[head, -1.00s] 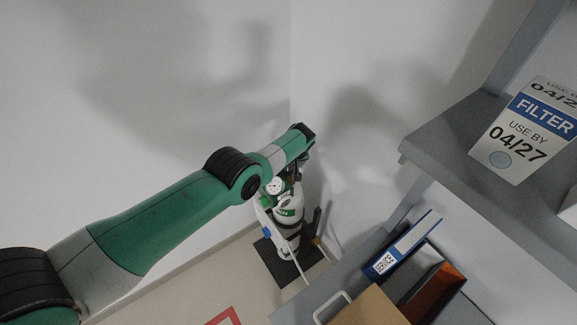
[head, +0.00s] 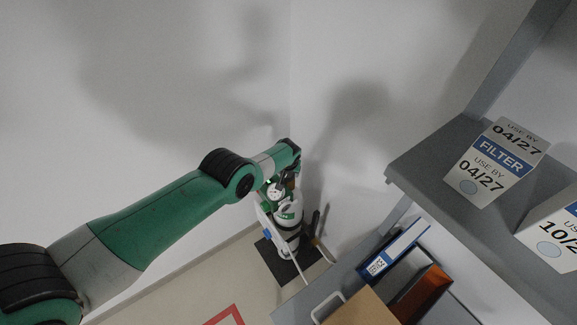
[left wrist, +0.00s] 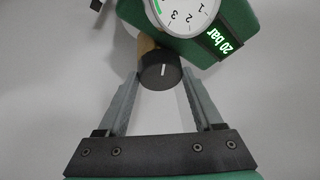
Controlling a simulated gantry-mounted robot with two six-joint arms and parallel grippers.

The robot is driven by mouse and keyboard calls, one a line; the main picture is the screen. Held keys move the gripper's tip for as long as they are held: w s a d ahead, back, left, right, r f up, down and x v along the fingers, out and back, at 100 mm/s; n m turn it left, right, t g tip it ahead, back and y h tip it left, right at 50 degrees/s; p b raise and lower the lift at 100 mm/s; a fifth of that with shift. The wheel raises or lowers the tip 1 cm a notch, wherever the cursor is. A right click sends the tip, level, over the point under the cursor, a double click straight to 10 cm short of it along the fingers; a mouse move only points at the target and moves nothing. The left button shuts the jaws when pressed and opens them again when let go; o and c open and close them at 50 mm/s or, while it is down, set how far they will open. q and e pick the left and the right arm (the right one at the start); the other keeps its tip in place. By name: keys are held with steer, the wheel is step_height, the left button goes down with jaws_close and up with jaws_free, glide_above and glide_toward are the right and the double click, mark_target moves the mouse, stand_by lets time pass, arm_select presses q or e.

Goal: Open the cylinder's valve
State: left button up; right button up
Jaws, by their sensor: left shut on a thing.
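The cylinder (head: 289,217) is white with a green label and stands on a dark base plate in the corner. A white round gauge (head: 275,190) is at its top. In the left wrist view the gauge (left wrist: 186,14) sits on a green body with a lit "20 bar" display (left wrist: 229,40). Below it is a black valve knob (left wrist: 160,71) with a white mark line, on a brass-coloured stem. My left gripper (left wrist: 161,76) is shut on this knob, one finger on each side. In the head view my left arm's end (head: 288,157) covers the knob. My right gripper is not in view.
A grey shelf (head: 415,170) at right carries filter boxes (head: 490,160). Below are a blue binder (head: 400,247), an orange-black holder (head: 424,292) and a cardboard box (head: 362,308). A pale hose (head: 297,262) hangs by the cylinder. Walls stand close behind it.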

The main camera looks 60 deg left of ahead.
arm_select(q)
steer(key=o, duration=1.4)
steer(key=shift+c, duration=0.2)
